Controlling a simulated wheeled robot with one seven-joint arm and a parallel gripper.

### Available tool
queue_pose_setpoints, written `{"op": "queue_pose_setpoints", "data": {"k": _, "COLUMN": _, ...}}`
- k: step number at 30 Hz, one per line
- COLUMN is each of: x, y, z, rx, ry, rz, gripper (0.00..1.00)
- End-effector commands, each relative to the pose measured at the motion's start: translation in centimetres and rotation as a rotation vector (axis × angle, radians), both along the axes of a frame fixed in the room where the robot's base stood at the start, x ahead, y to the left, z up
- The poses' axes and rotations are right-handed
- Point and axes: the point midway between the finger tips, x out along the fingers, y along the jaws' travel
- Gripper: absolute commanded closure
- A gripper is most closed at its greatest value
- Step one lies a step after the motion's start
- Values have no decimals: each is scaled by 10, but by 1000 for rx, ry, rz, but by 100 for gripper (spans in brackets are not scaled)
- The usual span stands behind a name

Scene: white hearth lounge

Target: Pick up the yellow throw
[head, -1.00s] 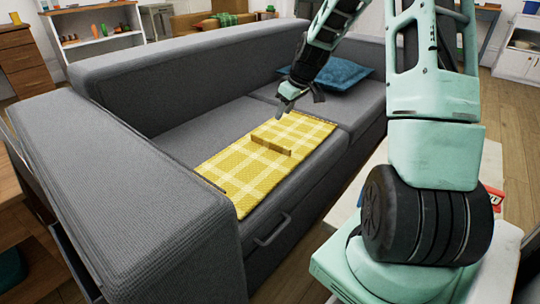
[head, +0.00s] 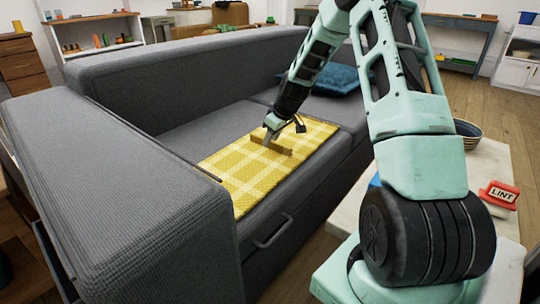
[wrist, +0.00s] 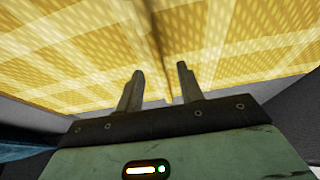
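The yellow throw (head: 245,180) has pale check lines and lies flat over the grey sofa seat. A narrow upright ridge (head: 271,147), darker yellow-brown, stands near its middle. My gripper (head: 270,138) points down at this ridge. In the wrist view the throw (wrist: 70,65) fills the upper part of the picture. There my gripper's two fingers (wrist: 160,70) are apart, with the thin ridge (wrist: 161,45) showing between and beyond them. I cannot tell whether either finger touches it.
The sofa (head: 130,185) has a high arm and a back beside the throw. A blue cushion (head: 335,78) lies behind my arm. A pale table (head: 490,165) at right holds a woven bowl (head: 467,133) and a red LINT item (head: 498,195). The left seat is bare.

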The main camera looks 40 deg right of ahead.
Motion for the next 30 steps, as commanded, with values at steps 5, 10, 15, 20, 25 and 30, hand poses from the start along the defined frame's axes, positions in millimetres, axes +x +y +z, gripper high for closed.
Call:
{"op": "queue_pose_setpoints", "data": {"k": 5, "x": 3, "y": 0, "z": -8, "rx": -1, "ry": 0, "rz": 0, "gripper": 63}}
{"op": "queue_pose_setpoints", "data": {"k": 10, "x": 3, "y": 0, "z": -7, "rx": -1, "ry": 0, "rz": 0, "gripper": 77}}
{"op": "queue_pose_setpoints", "data": {"k": 15, "x": 3, "y": 0, "z": -7, "rx": -1, "ry": 0, "rz": 0, "gripper": 100}}
{"op": "queue_pose_setpoints", "data": {"k": 20, "x": 3, "y": 0, "z": -6, "rx": -2, "ry": -1, "rz": 0, "gripper": 100}}
{"op": "queue_pose_setpoints", "data": {"k": 25, "x": 4, "y": 0, "z": 2, "rx": -3, "ry": -3, "rz": 0, "gripper": 100}}
{"op": "queue_pose_setpoints", "data": {"k": 30, "x": 4, "y": 0, "z": 33, "rx": -4, "ry": -4, "rz": 0, "gripper": 100}}
